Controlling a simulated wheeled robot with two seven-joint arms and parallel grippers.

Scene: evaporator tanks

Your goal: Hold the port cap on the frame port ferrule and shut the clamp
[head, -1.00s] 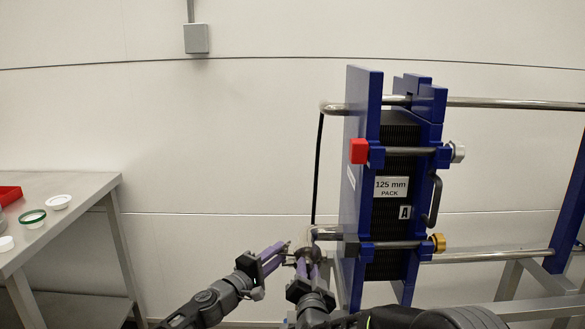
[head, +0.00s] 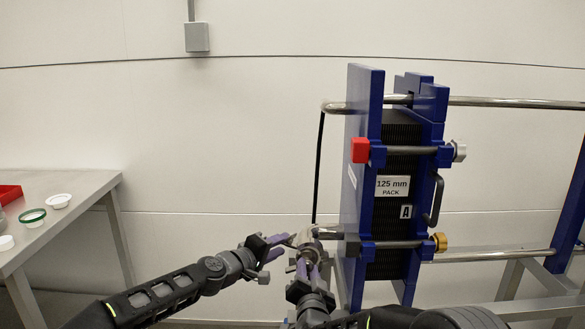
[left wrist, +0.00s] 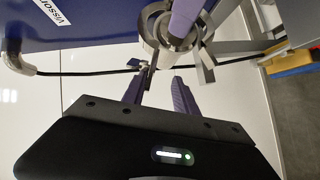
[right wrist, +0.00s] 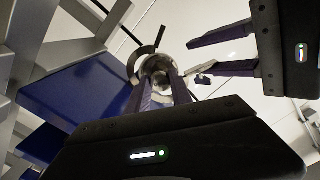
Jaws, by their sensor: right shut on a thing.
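The frame port ferrule and clamp (head: 306,238) are at the end of the short pipe on the blue frame's left side. The metal clamp shows in the left wrist view (left wrist: 207,62) with its parts spread around the port, and it looks open. My right gripper (head: 308,262) is shut on the port cap (right wrist: 158,78) from below, at the port. The fingers hide much of the cap, and I cannot tell whether it sits flush. My left gripper (head: 284,240) is left of the clamp. Its fingers (left wrist: 160,85) are apart and empty, close to the clamp's swung-out end.
The blue plate pack frame (head: 362,190) stands right of the port, with steel rails and a black hose (head: 318,170) beside it. A steel table (head: 85,195) at the left holds a red tray (head: 8,192) and small lids. The floor between table and frame is open.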

